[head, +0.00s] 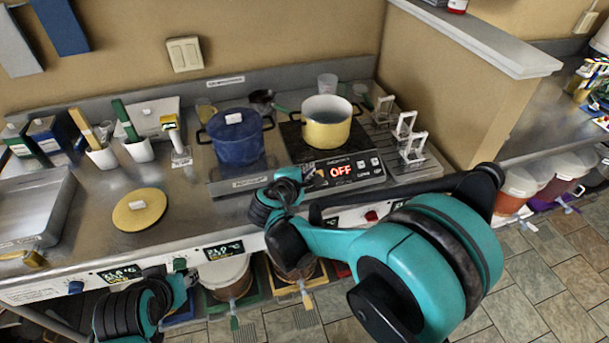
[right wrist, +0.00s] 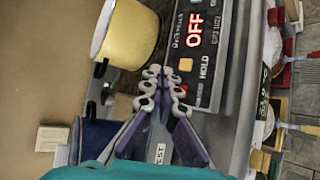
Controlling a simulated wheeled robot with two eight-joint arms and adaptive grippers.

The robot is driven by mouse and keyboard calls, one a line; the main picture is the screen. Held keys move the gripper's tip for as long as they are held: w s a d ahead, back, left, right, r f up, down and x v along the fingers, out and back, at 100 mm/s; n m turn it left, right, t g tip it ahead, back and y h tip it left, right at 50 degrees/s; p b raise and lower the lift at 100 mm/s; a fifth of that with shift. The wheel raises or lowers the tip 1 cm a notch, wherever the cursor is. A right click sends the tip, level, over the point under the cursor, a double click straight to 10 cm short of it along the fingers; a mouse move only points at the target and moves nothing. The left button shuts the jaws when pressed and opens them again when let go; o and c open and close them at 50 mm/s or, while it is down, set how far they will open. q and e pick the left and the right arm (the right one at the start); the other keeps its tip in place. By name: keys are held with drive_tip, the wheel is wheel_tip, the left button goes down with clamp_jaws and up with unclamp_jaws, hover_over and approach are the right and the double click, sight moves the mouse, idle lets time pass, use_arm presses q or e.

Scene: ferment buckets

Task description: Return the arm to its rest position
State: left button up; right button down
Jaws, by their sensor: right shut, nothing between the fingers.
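My right arm comes in from the lower right across the front of the counter. My right gripper (head: 312,180) is in front of the hot plate (head: 376,182), beside its lit OFF display (head: 340,171). In the right wrist view its purple-grey fingers (right wrist: 163,82) are shut and hold nothing. They point toward the panel and the yellow pot (right wrist: 129,34); whether they touch the panel cannot be told. My left arm (head: 135,310) is low at the lower left, in front of the counter; its fingers cannot be made out.
The yellow pot (head: 326,124) stands on the hot plate. A blue lidded pot (head: 237,138) stands to its left. A round yellow lid (head: 138,211) lies on the counter, and a metal tray (head: 32,207) is at far left. Buckets (head: 225,275) sit under the counter's front edge.

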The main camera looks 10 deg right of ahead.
idle(0.5)
drive_tip(key=s+f+m+g+y, duration=0.1)
drive_tip(key=s+m+g+y, duration=0.2)
drive_tip(key=s+m+y, duration=0.5)
drive_tip(key=s+m, duration=0.6)
drive_tip(key=s, duration=0.9)
drive_tip(key=shift+s+d, duration=0.3)
drive_tip(key=shift+d, duration=0.1)
